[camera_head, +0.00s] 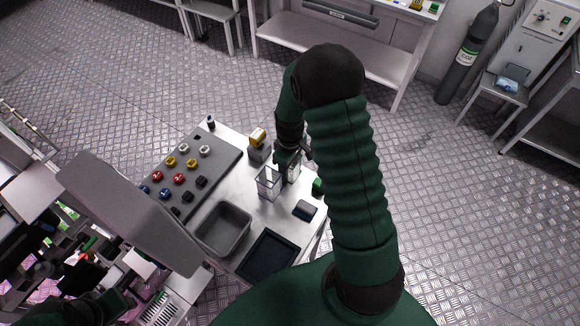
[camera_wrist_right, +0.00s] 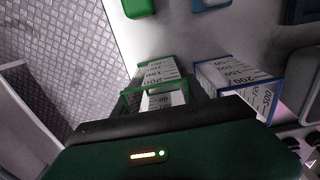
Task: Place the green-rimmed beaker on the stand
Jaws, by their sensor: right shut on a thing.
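The green-rimmed beaker (camera_wrist_right: 157,74) is clear, with dark volume marks, and shows just beyond my gripper body in the right wrist view. In the head view this beaker (camera_head: 293,172) is partly hidden by my right gripper (camera_head: 288,160), which is shut on it over the table. A blue-rimmed beaker (camera_wrist_right: 238,76) stands beside it, apart; in the head view it is the clear beaker (camera_head: 268,183) to the left. A green block (camera_head: 318,186) and a dark block with a blue edge (camera_head: 305,210) are nearby. I cannot tell which is the stand. My left gripper is not visible.
The white table (camera_head: 211,205) carries a grey board (camera_head: 205,164) with several coloured knobs, a grey bin (camera_head: 222,230), a dark tray (camera_head: 268,254) and a grey block with a yellow top (camera_head: 258,142). A small dark bottle (camera_head: 211,123) stands at the far corner.

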